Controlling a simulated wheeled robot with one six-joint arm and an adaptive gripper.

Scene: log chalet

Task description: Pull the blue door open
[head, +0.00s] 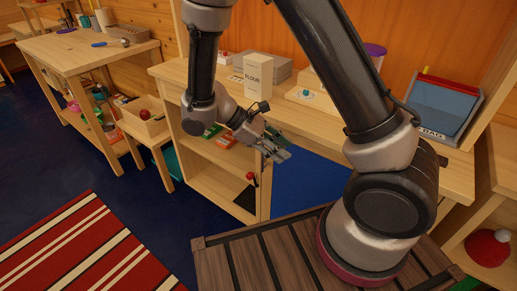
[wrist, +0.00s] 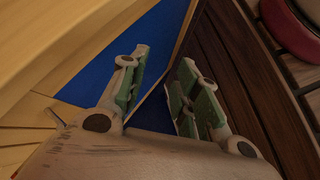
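The blue door (head: 312,189) is a flat panel under the counter, to the right of the open shelves, partly hidden behind my arm. It seems to lie within its wooden frame. A small red knob (head: 251,177) shows at the upright post left of the blue panel; I cannot tell what it is fixed to. My gripper (head: 277,153) is just below the counter edge, above and right of the red knob. In the wrist view my gripper (wrist: 160,88) is open and empty, with green finger pads. The blue door (wrist: 95,65) fills the space behind it, and no knob shows there.
The wooden counter (head: 222,88) above holds a flour box (head: 258,76), a blue-grey bin (head: 440,108) and other items. Open shelves (head: 215,176) are at left. A striped rug (head: 85,250) lies on the dark blue floor, which is clear at left.

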